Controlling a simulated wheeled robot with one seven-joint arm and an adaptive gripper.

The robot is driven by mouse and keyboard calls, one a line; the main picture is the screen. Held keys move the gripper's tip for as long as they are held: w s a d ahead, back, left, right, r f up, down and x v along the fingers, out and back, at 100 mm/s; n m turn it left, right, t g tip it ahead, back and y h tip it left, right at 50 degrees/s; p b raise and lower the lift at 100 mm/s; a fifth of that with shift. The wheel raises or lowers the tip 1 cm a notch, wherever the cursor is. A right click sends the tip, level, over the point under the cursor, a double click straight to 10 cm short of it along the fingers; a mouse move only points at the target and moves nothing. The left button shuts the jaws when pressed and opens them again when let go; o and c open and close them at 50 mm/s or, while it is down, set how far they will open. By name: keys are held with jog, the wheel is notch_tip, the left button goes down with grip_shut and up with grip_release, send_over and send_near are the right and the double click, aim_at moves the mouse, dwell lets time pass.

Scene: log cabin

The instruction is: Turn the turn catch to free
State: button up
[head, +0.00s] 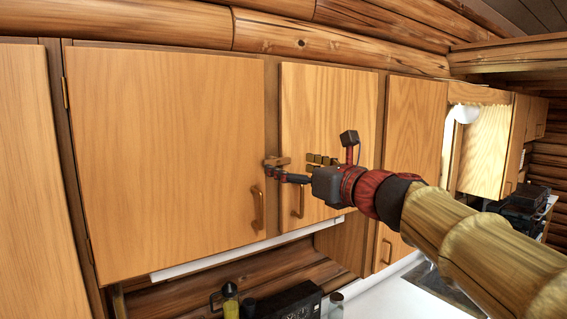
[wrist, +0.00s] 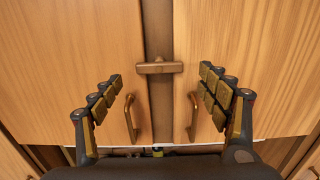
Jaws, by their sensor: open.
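The turn catch (wrist: 159,68) is a small brown bar on the strip between two wooden cabinet doors. It lies horizontal, its ends reaching over the edges of the left door (wrist: 75,45) and the right door (wrist: 245,45). In the head view the catch (head: 277,160) is partly covered by my gripper (head: 296,168). In the wrist view my gripper (wrist: 160,78) is open and empty, with one padded finger on each side of the catch and a gap to both ends. I cannot tell how far the fingertips are from the doors.
Two vertical door handles (wrist: 131,118) (wrist: 193,116) stick out below the catch, between my fingers in the wrist view. A counter (head: 385,300) runs below the cabinets, with a bottle (head: 230,300) and a dark box (head: 290,301). More cabinets continue to the right.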

aim_at(279, 162)
jog(key=shift+p+x, duration=0.3)
jog(key=shift+x, duration=1.85)
jog(key=shift+s, duration=0.1)
jog(key=c, duration=1.1)
jog(key=shift+c, duration=0.3)
